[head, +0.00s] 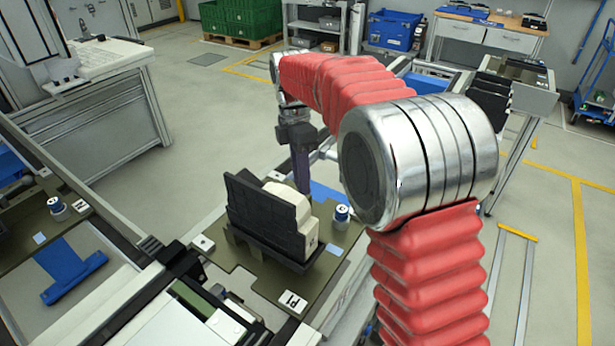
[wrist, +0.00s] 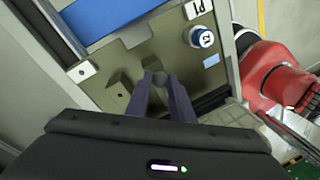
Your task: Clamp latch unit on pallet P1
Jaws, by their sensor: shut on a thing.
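Pallet P1 (head: 233,283) is an olive plate with a white P1 label (head: 291,300). On it the latch unit (head: 282,206), which I take to be the beige block, stands upright against a black holder (head: 262,225). My gripper (head: 303,188) points down behind the unit, its tips partly hidden by it. What this piece belongs to cannot be told. The unit is not clearly recognisable in the wrist view.
A blue-and-white round knob (head: 341,213) stands on the pallet right of the unit; it also shows in the wrist view (wrist: 202,37). A neighbouring pallet with a blue part (head: 70,272) lies left. My red-sleeved arm covers the right middle.

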